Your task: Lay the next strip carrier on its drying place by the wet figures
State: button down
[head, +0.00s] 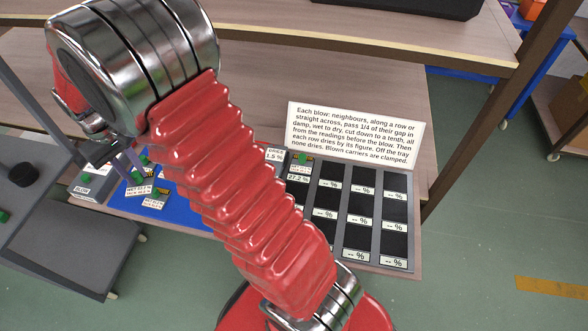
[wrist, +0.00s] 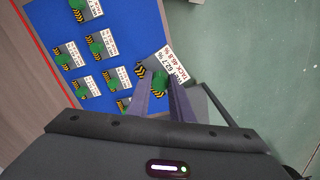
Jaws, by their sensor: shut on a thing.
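My gripper (wrist: 160,92) is shut on a strip carrier (wrist: 172,64) with a green grip, a striped end and a white label reading about 62.7 % and TACK 46.8 %. In the wrist view the held carrier is at the right edge of the blue mat (wrist: 118,15). Several similar carriers, such as one with a green knob (wrist: 100,46), lie on that mat. In the head view the drying tray (head: 345,262) has dark places with "-- %" figures. A carrier (head: 301,160) lies at its top left, above a 27.2 % figure. My arm hides part of the tray's left side.
A white sign (head: 355,138) about blows stands behind the tray. A grey box marked BLOW (head: 90,186) is at the left of the blue mat. A shelf (head: 400,38) runs above the table. Green floor lies beyond the table's right edge.

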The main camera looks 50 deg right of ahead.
jog(key=s+d+f+m, duration=0.1)
jog(key=s+d+f, duration=0.1)
jog(key=s+d, duration=0.35)
jog(key=s+d+f, duration=0.1)
jog(key=s+d, duration=0.1)
jog(key=d, duration=0.6)
jog(key=s+d+f+m, duration=0.1)
jog(key=s+d+f, duration=0.1)
jog(key=s+d, duration=0.35)
jog(key=s+d+f+m, duration=0.1)
jog(key=s+d+f, duration=0.1)
jog(key=s+d, duration=0.3)
jog(key=s+d+f+m, duration=0.1)
jog(key=s+d+f, duration=0.1)
jog(key=s+d, duration=0.4)
jog(key=s, duration=0.5)
jog(key=shift+s+d, duration=0.25)
jog(key=shift+s, duration=0.05)
jog(key=shift+f, duration=2.2)
jog(key=shift+f, duration=0.65)
jog(key=c, duration=1.5)
grip_release()
